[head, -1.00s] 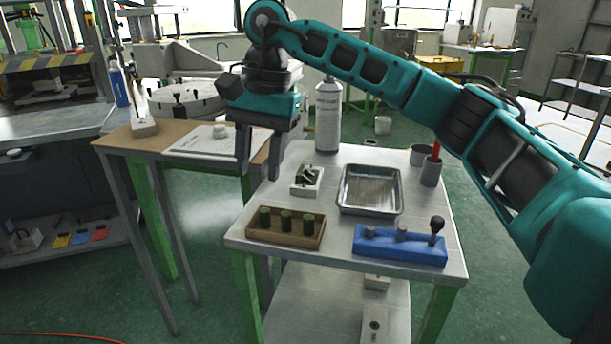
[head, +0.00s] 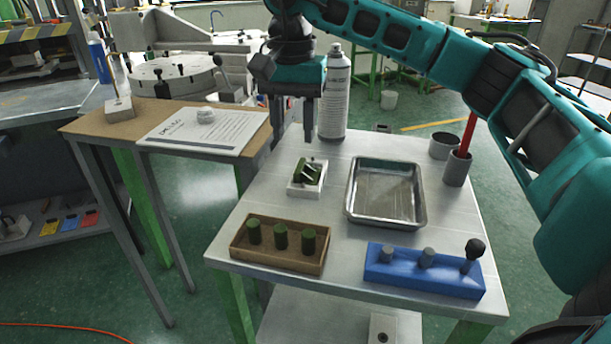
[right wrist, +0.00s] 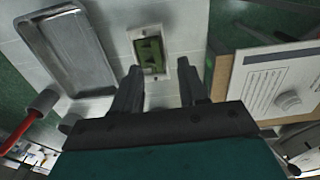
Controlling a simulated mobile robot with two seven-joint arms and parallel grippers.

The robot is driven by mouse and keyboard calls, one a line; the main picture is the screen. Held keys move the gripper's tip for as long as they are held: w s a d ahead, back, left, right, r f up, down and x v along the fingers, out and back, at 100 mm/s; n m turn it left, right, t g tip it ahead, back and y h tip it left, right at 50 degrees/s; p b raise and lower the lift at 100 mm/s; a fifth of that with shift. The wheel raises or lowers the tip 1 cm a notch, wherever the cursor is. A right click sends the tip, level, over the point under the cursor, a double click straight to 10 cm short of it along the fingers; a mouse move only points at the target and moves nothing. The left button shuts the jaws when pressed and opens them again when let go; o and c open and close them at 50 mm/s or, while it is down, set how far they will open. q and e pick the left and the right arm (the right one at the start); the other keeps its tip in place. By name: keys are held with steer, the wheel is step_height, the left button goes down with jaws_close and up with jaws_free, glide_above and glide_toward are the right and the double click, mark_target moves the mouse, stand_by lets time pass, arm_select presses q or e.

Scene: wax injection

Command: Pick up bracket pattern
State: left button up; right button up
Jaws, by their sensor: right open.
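The bracket pattern is a small dark green piece (head: 308,171) seated in a white block (head: 306,189) on the metal table, left of the tray. In the right wrist view the green pattern (right wrist: 150,50) lies in its white block, beyond the fingertips and roughly between them. My right gripper (head: 293,128) hangs above and behind the block with its fingers apart and empty. It also shows in the right wrist view (right wrist: 160,80). The gripper does not touch the pattern. My left gripper is out of view.
A metal tray (head: 352,212) lies right of the block. In front are a wooden holder (head: 290,264) with green cylinders and a blue block (head: 400,279) with pegs. A spray can (head: 334,95) stands close behind the gripper. Grey cups (head: 457,170) stand at right.

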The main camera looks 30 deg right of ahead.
mark_target(299, 168)
steer(key=f, duration=0.5)
steer(key=f+b, duration=0.1)
steer(key=f, duration=0.1)
steer(key=shift+s+d+f, duration=0.2)
steer(key=shift+d, duration=0.1)
steer(key=shift+c, duration=0.2)
jaws_close()
